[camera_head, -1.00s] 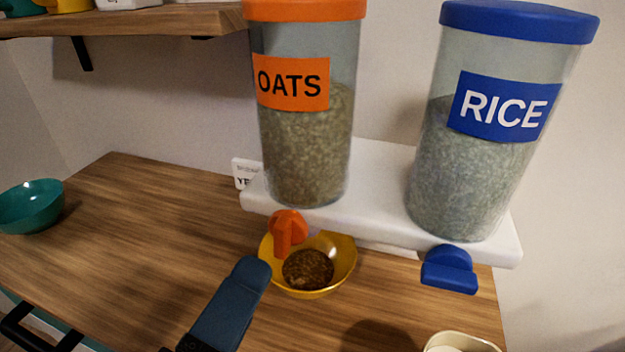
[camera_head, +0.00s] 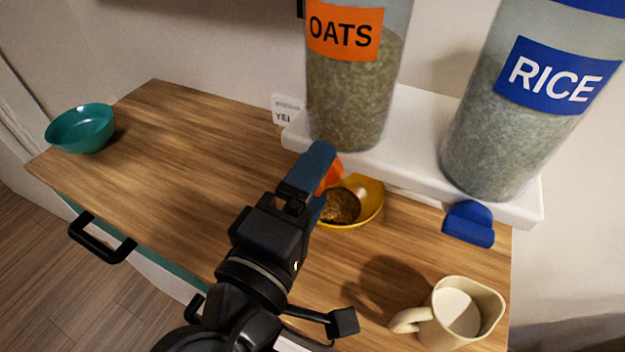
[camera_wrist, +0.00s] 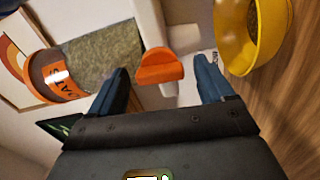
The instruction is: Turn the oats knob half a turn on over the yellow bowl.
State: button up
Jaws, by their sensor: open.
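The orange oats knob (camera_head: 332,172) sits under the oats dispenser (camera_head: 349,95), mostly hidden behind my gripper (camera_head: 317,178) in the head view. In the wrist view the knob (camera_wrist: 160,68) shows clearly between the spread, empty fingers of my gripper (camera_wrist: 163,76). The fingers stand either side of it with visible gaps; I cannot tell how deep they reach around it. The yellow bowl (camera_head: 371,205) stands on the counter below the knob and holds a brown heap of oats (camera_head: 341,207). The bowl (camera_wrist: 222,40) is also at the upper right of the wrist view.
A rice dispenser (camera_head: 530,125) with a blue knob (camera_head: 468,224) stands right on the same white shelf (camera_head: 420,160). A cream jug (camera_head: 480,318) is at the front right. A teal bowl (camera_head: 80,130) is far left. The counter (camera_head: 190,150) between is clear.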

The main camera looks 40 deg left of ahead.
jog(key=shift+c, duration=0.5)
jog(key=c, duration=0.9)
jog(key=shift+c, duration=0.2)
jog(key=shift+f+m+b, duration=0.1)
jog(key=shift+m+b, duration=7.45)
jog(key=shift+m, duration=0.85)
